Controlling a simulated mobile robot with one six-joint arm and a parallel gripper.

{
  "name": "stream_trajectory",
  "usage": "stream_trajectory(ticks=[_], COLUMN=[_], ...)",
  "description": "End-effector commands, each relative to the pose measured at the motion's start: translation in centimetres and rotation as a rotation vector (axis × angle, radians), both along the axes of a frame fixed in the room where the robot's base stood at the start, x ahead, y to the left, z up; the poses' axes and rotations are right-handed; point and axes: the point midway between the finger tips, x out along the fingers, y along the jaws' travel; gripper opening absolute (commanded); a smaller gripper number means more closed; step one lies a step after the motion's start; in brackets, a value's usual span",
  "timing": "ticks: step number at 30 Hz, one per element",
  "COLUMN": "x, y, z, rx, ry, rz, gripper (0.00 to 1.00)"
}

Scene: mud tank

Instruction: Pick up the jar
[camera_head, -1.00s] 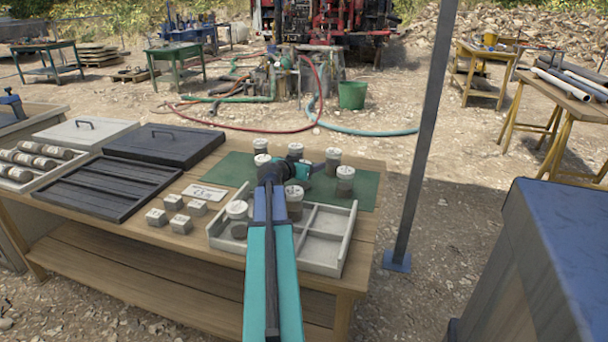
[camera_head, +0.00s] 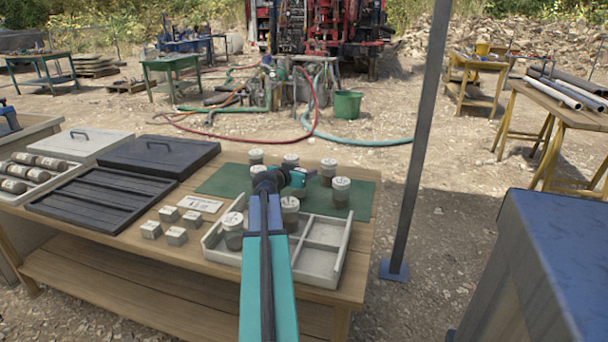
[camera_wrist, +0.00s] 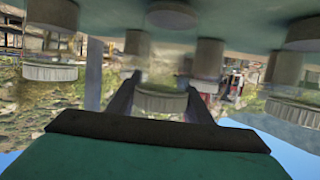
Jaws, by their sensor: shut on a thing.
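Several grey jars with white lids stand on the green mat (camera_head: 222,182) and in the divided tray. My gripper (camera_head: 310,177) reaches to the right over the mat and is shut on a jar (camera_head: 328,170) in the head view. In the upside-down wrist view, my fingers (camera_wrist: 162,98) sit on either side of this jar (camera_wrist: 160,101), with its pale lid downward in the picture. I cannot tell whether its base is clear of the mat. Another jar (camera_head: 341,190) stands close in front and to the right.
A grey divided tray (camera_head: 345,240) at the table's front holds jars in its left part. Small grey blocks (camera_head: 176,236) and a black slotted tray (camera_head: 90,200) lie to the left. A grey post (camera_head: 425,140) rises right of the table.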

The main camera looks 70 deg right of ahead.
Motion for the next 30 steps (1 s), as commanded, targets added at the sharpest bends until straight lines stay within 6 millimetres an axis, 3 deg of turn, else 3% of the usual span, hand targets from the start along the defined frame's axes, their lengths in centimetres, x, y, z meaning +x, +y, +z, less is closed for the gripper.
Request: stream_trajectory(ticks=[18, 30], x=[0.1, 0.0], y=[0.0, 0.0], z=[8.3, 9.1], rx=[-0.003, -0.001], ry=[-0.001, 0.0], rz=[0.001, 0.0], gripper=[0.16, 0.16])
